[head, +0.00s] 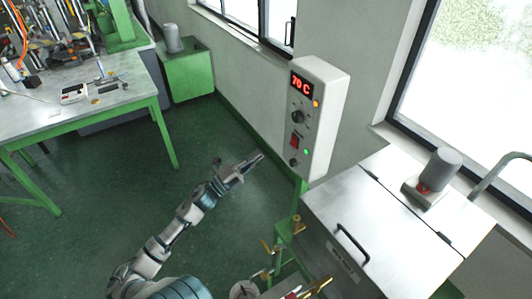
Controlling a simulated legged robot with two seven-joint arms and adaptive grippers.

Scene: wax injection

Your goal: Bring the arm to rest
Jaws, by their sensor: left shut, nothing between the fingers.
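My left arm reaches up from the bottom of the head view over the dark green floor (110,195). My right gripper is not in view.
A white control box (320,120) shows a red 70 C display. Below it stands a metal-topped machine (385,235) with a black handle and brass valves. A green-legged workbench (100,108) with tools is at the left, and a green cabinet (190,75) stands behind. Open floor lies between.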

